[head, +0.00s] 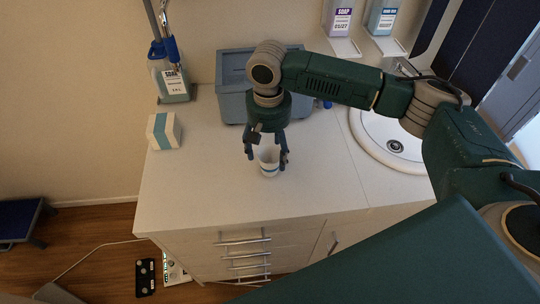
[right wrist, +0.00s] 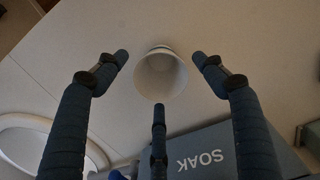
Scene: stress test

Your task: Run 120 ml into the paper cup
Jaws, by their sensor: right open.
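The paper cup (head: 270,169) is white with a blue band and stands upright on the counter. In the right wrist view I look into the open mouth of the cup (right wrist: 162,78), and it looks empty. My right gripper (head: 267,157) is open and points down over the cup. In the right wrist view its fingers (right wrist: 160,74) are spread around the cup, with gaps between them and its wall. The round white sink (head: 365,150) is right of the cup, and its tap (head: 404,67) is partly hidden behind my right arm. My left gripper is not in view.
A blue-grey bin (head: 231,70) marked SOAK (right wrist: 215,145) stands behind the cup. A white box with a blue stripe (head: 164,131) and a soap bottle (head: 174,84) are at the left. Soap dispensers (head: 340,17) hang on the wall. The counter front is clear.

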